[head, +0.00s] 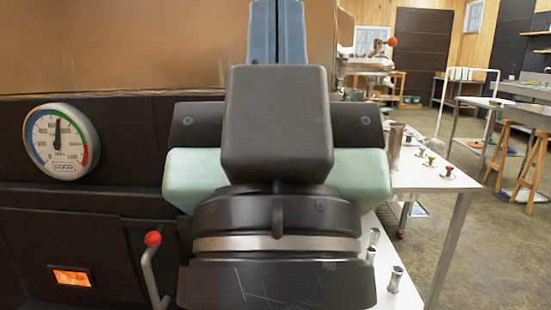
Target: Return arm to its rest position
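My own arm fills the middle of the head view, with its dark, pale green and blue links close to the camera.
A round dial gauge (60,141) is at left, its needle nearly upright. A red-knobbed lever (152,265) and glowing orange window (71,278) sit below. At right, a white table (425,180) holds several small knobbed items and metal cups. Open floor (480,255) lies beyond.

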